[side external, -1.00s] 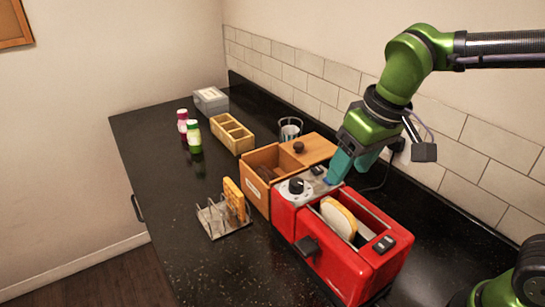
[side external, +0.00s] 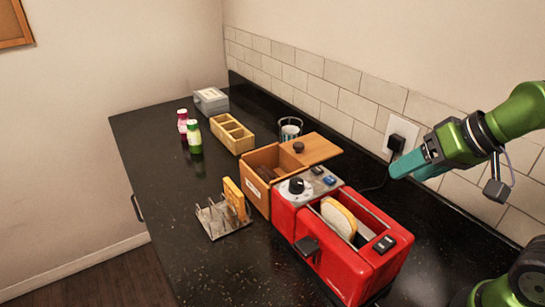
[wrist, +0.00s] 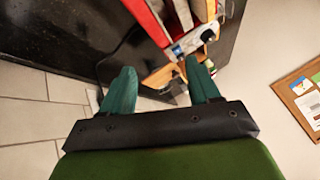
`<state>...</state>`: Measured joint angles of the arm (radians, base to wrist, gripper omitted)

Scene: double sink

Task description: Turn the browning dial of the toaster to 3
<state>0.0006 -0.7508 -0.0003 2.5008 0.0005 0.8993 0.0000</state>
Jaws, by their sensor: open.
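The red toaster (side external: 350,262) stands on the dark counter with bread in its slot. Its browning dial (side external: 296,185), a black knob on a pale panel, is at the toaster's far end; its setting is too small to read. In the wrist view the toaster (wrist: 150,22) is at the top, with the dial (wrist: 207,36) small on its panel. My gripper (side external: 396,172) is open and empty, right of the toaster and above the counter's wall side, apart from the dial. In the wrist view my gripper's two teal fingers (wrist: 160,82) are spread.
A wooden bread box (side external: 262,180) with its lid slid aside adjoins the toaster. A toast rack (side external: 222,217) holds a slice. A plug (side external: 396,143) with a cord sits on the tiled wall. Bottles (side external: 194,138) and a wooden tray (side external: 232,136) stand farther back. The front counter is mostly clear.

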